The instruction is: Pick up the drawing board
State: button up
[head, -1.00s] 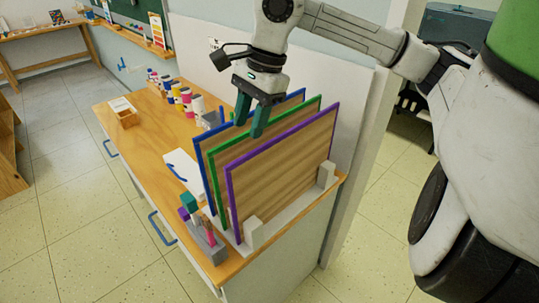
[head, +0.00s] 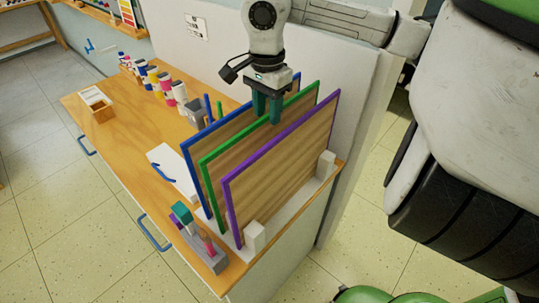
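Three drawing boards with brown faces stand upright, side by side, in a light grey rack (head: 290,215) at the desk's end. The nearest board (head: 280,160) has a purple edge. The middle one has a green edge (head: 235,143), and the back one has a blue edge (head: 205,126). My gripper (head: 266,117) points down with its teal fingers apart, at the top edge of the green-edged board. The fingertips overlap that edge in the picture. I cannot tell whether they straddle it or touch it.
The wooden desk (head: 125,128) holds several paint bottles (head: 165,88), a small wooden box (head: 98,104), white paper (head: 170,170) and a grey holder (head: 203,248) with coloured items near the rack. A wall (head: 210,55) stands behind. Tiled floor is free at left.

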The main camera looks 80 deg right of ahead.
aim_at(269, 126)
jog(key=shift+s+f+p, duration=0.15)
jog(key=shift+f+p, duration=0.95)
jog(key=shift+f, duration=1.6)
grip_shut()
jog(key=shift+r, duration=0.1)
